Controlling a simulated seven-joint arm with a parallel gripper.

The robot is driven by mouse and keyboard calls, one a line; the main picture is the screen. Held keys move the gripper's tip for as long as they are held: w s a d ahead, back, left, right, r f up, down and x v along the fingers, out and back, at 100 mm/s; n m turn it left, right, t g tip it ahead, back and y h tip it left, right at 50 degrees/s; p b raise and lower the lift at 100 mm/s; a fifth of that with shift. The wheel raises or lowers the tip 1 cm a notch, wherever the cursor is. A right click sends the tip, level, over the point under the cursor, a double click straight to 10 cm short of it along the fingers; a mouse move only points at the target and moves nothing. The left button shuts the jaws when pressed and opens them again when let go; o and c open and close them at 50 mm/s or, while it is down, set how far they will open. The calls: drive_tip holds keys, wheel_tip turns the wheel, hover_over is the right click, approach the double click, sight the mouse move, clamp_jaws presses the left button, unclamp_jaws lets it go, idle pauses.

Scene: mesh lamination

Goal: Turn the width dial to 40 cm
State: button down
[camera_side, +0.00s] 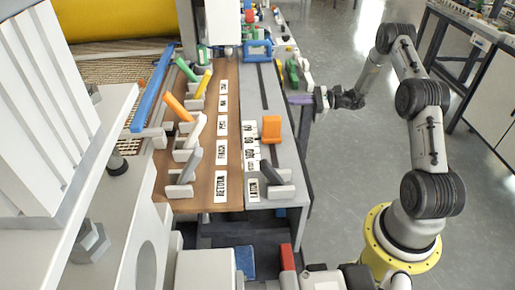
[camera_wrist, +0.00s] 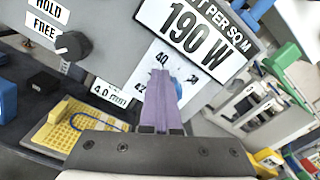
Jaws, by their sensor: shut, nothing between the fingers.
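In the wrist view, a white dial plate (camera_wrist: 195,75) carries printed marks; "40" reads at its upper left and "42" lower down. A blue knob (camera_wrist: 178,92) shows partly on this plate, mostly hidden behind my gripper (camera_wrist: 160,78). The purple fingers are shut with nothing between them, and their tips overlap the plate in the picture. I cannot tell whether they touch the knob, and its pointer is hidden. In the side view my gripper (camera_side: 292,99) is at the right edge of the bench, pointing left; the dial cannot be made out there.
A black knob (camera_wrist: 73,45) with HOLD and FREE labels is at the upper left of the wrist view. A "190 W" sign (camera_wrist: 195,30) is above the plate. A yellow tray (camera_wrist: 75,130) lies lower left. Several levers stand on the wooden panel (camera_side: 215,150).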

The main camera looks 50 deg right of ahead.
drive_tip(key=shift+w+d+r, duration=0.1)
drive_tip(key=shift+w+d, duration=0.05)
drive_tip(key=shift+d, duration=0.05)
drive_tip(key=shift+w+d+r, duration=0.15)
drive_tip(key=shift+w+r, duration=0.05)
drive_tip(key=shift+w+d+r, duration=0.15)
drive_tip(key=shift+w+d, duration=0.3)
idle(0.8)
drive_tip(key=shift+r, duration=0.1)
drive_tip(key=v, duration=0.6)
drive_tip(key=shift+r, duration=0.45)
drive_tip(key=shift+s, duration=0.1)
